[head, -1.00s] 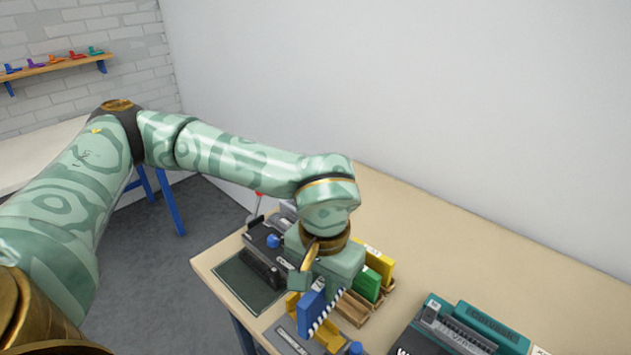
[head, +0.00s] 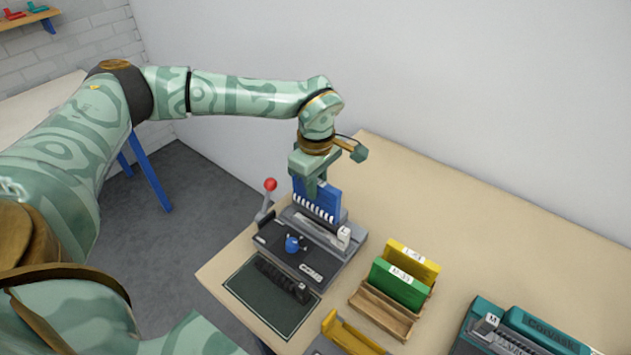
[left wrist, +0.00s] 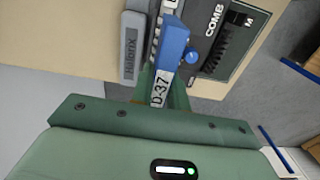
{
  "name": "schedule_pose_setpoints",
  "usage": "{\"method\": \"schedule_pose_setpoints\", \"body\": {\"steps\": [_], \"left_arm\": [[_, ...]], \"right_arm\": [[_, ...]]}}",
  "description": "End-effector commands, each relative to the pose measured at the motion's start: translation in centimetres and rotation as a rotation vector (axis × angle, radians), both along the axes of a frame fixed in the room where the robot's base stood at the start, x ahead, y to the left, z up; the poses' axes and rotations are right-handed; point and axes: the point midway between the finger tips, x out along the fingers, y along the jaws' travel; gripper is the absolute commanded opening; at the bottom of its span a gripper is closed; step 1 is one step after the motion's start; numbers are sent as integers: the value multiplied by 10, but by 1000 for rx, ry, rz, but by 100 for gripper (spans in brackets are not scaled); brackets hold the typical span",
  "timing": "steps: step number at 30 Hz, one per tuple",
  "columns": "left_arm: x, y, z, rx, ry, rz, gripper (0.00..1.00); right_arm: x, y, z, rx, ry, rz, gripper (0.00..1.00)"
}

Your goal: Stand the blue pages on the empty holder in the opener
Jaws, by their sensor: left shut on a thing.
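My left gripper (head: 316,188) is shut on the blue pages (head: 328,203) and holds them upright, with a row of white marks along their lower edge. The pages are over the back part of the opener (head: 268,238), a dark grey machine with a red-knobbed lever and a blue knob. Whether they touch it I cannot tell. In the left wrist view the blue pages (left wrist: 173,42) carry a D-37 label and sit between the green fingers. The holder under the pages is mostly hidden. My right gripper is out of view.
A dark mat (head: 248,300) with a black comb (head: 280,276) lies in front of the opener. A wooden rack (head: 372,310) holds green (head: 398,285) and yellow (head: 420,262) pages. A yellow-and-grey device (head: 350,336) is at the bottom, a teal machine (head: 535,328) at right.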

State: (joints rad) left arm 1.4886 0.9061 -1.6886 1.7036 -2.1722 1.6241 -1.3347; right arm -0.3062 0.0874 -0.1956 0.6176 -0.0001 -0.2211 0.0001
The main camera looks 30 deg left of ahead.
Motion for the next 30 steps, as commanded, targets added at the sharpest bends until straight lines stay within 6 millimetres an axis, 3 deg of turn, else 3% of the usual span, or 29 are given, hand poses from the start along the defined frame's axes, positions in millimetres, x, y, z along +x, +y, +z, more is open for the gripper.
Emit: {"method": "schedule_pose_setpoints", "body": {"steps": [16, 30], "left_arm": [[1, 1, -55, 0, 3, 16, 0], [1, 1, -58, 0, -1, 15, 0]], "right_arm": [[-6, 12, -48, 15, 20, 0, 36], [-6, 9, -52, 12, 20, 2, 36]]}}
